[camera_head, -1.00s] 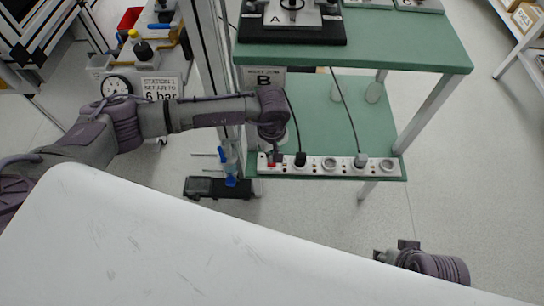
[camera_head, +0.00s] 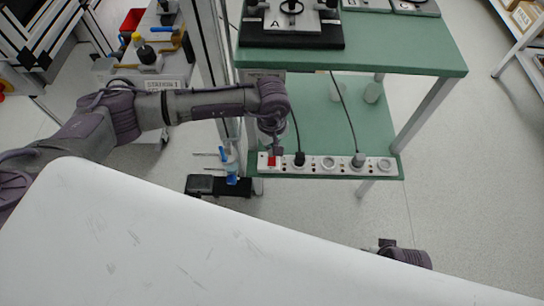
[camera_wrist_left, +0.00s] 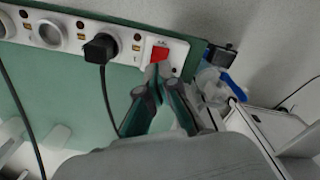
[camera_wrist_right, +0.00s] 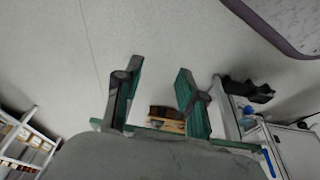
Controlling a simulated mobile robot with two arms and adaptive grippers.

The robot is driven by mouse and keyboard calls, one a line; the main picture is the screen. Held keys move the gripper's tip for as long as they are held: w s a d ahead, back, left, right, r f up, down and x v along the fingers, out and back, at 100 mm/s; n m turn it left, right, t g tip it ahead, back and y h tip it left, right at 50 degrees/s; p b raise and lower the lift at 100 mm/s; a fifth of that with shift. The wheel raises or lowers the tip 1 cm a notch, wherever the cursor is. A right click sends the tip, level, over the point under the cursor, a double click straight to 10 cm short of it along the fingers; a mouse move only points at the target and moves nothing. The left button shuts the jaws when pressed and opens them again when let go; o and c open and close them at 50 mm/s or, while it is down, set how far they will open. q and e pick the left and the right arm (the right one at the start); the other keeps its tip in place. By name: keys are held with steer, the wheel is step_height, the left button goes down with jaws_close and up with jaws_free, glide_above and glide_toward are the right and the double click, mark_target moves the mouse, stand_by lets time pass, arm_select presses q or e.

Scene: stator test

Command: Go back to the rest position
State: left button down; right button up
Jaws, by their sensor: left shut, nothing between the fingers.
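My left gripper (camera_head: 277,149) is over the front edge of the green lower shelf, at the left end of a white power strip (camera_head: 328,164). Its fingers are shut and empty. In the left wrist view the closed fingertips (camera_wrist_left: 160,84) point at the red switch (camera_wrist_left: 160,54) on the strip; whether they touch it I cannot tell. The red switch also shows in the head view (camera_head: 272,161). My right gripper (camera_wrist_right: 156,80) is open and empty in the right wrist view, over bare floor. In the head view only part of my right arm shows at the bottom right.
A green two-level table (camera_head: 410,58) carries fixtures on top. A metal post (camera_head: 209,60) and a cart with tools (camera_head: 150,62) are on the left. Floor to the right (camera_head: 460,180) is clear.

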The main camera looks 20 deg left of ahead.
arm_select(q)
steer(key=shift+r, duration=0.3)
arm_select(e)
steer(key=shift+f, duration=0.65)
